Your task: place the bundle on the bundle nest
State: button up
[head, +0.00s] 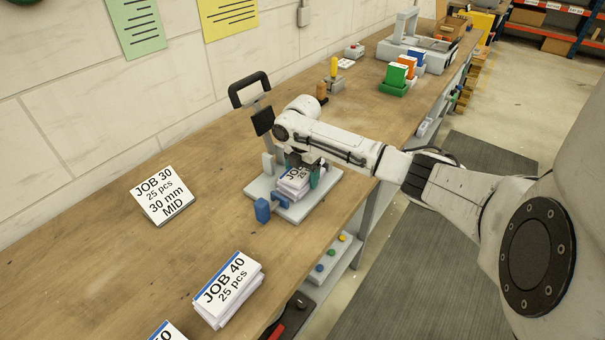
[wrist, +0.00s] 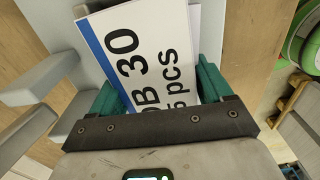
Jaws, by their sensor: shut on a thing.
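The bundle (head: 294,184) is a stack of white sheets with a blue edge, marked JOB 30, 25 pcs. My gripper (head: 305,178) is shut on it, and the green fingers show on both sides of the bundle (wrist: 150,50) in the wrist view. The bundle is at the grey base plate (head: 322,193) of a bench device with a tall black handle (head: 250,88) and blue knobs (head: 262,210). I cannot tell whether the bundle touches the plate. The bundle nest is not clearly distinguishable; my gripper and the bundle cover the middle of the plate.
A JOB 30 card (head: 162,195) reading 30 mm MID stands on the wooden bench at left. A JOB 40 bundle (head: 228,288) lies near the front edge. Green, orange and blue holders (head: 398,78) stand farther back. The bench left of the device is mostly clear.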

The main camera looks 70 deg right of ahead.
aim_at(302, 171)
jog(key=o, duration=1.3)
notch_tip(302, 171, up, 12)
jog(key=b, duration=0.1)
jog(key=shift+b, duration=0.35)
jog(key=shift+c, duration=0.5)
